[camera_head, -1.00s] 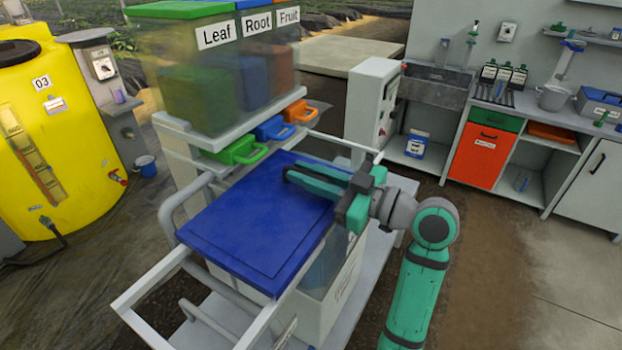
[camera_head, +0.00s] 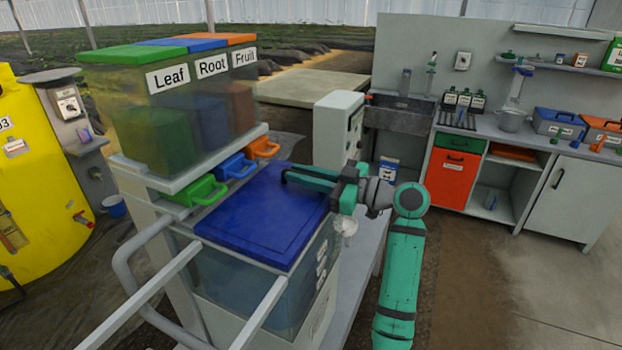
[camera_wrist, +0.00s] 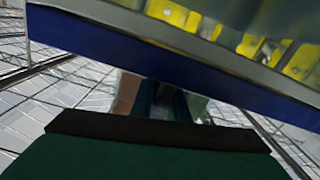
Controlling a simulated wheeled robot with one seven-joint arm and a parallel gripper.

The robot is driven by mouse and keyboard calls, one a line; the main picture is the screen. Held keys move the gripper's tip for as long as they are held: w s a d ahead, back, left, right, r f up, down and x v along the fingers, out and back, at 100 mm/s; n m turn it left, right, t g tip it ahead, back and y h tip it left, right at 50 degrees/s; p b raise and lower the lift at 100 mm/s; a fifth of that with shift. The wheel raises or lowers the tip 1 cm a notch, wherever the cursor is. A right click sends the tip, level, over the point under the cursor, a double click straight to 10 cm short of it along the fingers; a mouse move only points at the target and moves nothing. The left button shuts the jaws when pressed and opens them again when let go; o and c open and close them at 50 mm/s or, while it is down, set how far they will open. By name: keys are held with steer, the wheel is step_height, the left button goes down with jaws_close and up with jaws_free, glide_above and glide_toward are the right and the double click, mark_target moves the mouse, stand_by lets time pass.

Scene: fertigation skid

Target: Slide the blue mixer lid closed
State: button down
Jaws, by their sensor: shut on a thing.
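The blue mixer lid (camera_head: 262,213) lies flat over the clear-walled mixer tank (camera_head: 245,289) in the head view. It covers most or all of the tank top; I cannot tell whether a narrow gap is left at its edges. In the wrist view, the lid's blue edge (camera_wrist: 170,62) crosses the picture just ahead of my gripper.
Bare white rails (camera_head: 150,300) stick out at the front left. Green, blue and orange handles (camera_head: 236,166) sit behind the lid, under the Leaf, Root and Fruit bins (camera_head: 185,95). A grey control box (camera_head: 338,130) stands close behind my gripper. Open floor (camera_head: 470,290) lies to the right.

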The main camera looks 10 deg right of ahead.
steer(key=shift+w+d+r, duration=0.2)
steer(key=shift+d, duration=0.05)
steer(key=c, duration=1.8)
jaws_free()
steer(key=shift+w+f, duration=0.1)
steer(key=shift+o, duration=0.2)
steer(key=v, duration=1)
steer(key=shift+s+d, duration=0.25)
steer(key=shift+s, duration=0.1)
